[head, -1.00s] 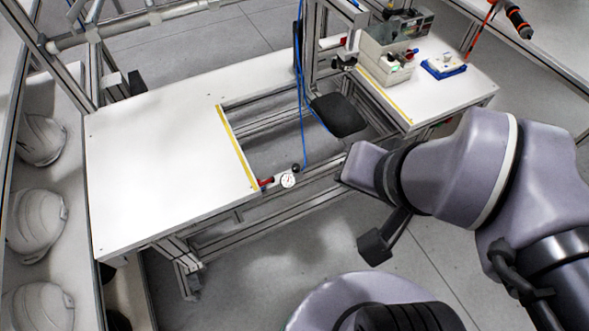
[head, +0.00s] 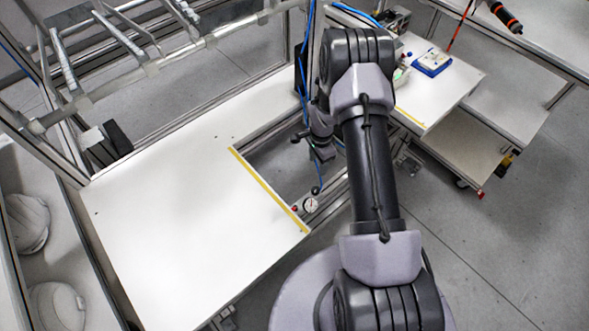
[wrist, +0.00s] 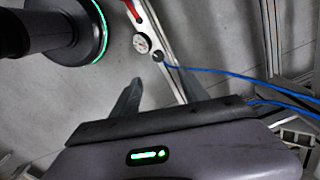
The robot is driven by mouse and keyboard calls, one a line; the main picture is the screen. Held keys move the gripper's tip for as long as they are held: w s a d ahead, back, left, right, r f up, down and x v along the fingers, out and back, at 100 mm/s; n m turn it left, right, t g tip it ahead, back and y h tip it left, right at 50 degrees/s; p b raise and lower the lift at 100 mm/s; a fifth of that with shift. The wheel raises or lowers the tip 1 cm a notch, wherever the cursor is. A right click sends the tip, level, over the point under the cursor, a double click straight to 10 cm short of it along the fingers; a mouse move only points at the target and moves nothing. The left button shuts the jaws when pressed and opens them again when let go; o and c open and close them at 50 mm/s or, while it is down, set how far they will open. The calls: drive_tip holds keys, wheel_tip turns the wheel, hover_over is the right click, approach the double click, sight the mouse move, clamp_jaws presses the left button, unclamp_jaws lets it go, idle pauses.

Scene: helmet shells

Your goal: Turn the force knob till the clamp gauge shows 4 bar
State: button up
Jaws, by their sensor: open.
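The round white clamp gauge (head: 310,205) sits on the frame rail at the near end of the table gap; it also shows in the wrist view (wrist: 141,43). Its needle is too small to read. A small black knob (head: 316,190), which looks like the force knob, is beside the gauge; in the wrist view the knob (wrist: 158,57) has a blue hose by it. My gripper (wrist: 158,82) is open and empty, its fingers pointing towards the knob and apart from it. In the head view my gripper (head: 322,152) is above the gap, beyond the gauge.
A red part (wrist: 131,10) lies by the gauge. Blue hoses (wrist: 225,76) run close to my gripper's right side. The white table (head: 190,220) with a yellow strip is clear at left. A blue-and-white item (head: 432,62) stands on the right table. White helmet shells (head: 55,305) are at far left.

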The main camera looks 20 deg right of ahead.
sight(316, 189)
drive_tip(key=f+b, duration=0.1)
drive_tip(key=f, duration=0.4)
drive_tip(key=f+b, duration=0.2)
drive_tip(key=f, duration=0.4)
drive_tip(key=f+b, duration=0.2)
drive_tip(key=f, duration=0.4)
drive_tip(key=shift+s+d+f, duration=0.2)
drive_tip(key=shift+s+f, duration=0.05)
clamp_jaws()
